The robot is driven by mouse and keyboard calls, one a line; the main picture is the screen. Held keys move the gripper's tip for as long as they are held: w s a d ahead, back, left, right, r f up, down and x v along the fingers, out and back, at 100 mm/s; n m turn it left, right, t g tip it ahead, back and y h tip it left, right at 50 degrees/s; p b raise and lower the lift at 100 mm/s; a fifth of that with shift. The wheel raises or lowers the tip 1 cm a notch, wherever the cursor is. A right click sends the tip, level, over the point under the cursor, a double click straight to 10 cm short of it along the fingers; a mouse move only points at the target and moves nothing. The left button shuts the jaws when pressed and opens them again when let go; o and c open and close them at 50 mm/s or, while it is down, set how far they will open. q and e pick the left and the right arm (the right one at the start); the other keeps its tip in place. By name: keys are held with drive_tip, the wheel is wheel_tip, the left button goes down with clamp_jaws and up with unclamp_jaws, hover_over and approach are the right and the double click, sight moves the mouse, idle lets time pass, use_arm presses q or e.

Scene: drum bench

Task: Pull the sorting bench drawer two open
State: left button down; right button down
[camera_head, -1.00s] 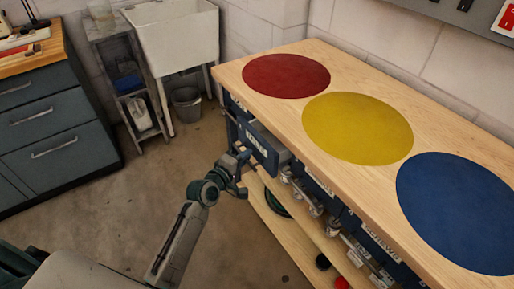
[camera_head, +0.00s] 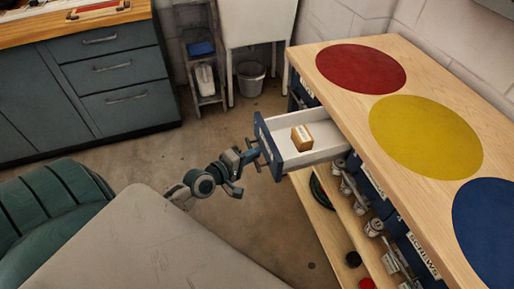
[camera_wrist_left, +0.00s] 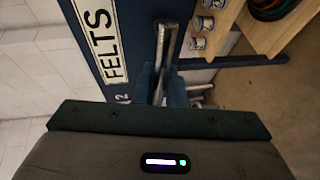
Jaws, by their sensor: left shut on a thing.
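The drawer (camera_head: 264,146) juts out from the near side of the sorting bench, its white inside showing. A small tan box with a pale label (camera_head: 302,138) stands in it. My left gripper (camera_head: 257,158) is at the blue drawer front. In the left wrist view its two fingers (camera_wrist_left: 163,88) are shut on the metal bar handle (camera_wrist_left: 162,48). The drawer front there carries a "FELTS" label (camera_wrist_left: 103,38) and a partly hidden "2". My right gripper is in neither view.
The wooden bench top (camera_head: 362,100) has red, yellow and blue discs. Grey cabinets (camera_head: 118,85), a bucket (camera_head: 250,78) and a sink (camera_head: 262,22) stand at the back. The floor left of the drawer is clear.

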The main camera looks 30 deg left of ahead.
use_arm(q)
drive_tip(key=c, duration=1.5)
unclamp_jaws()
drive_tip(key=shift+s, duration=0.1)
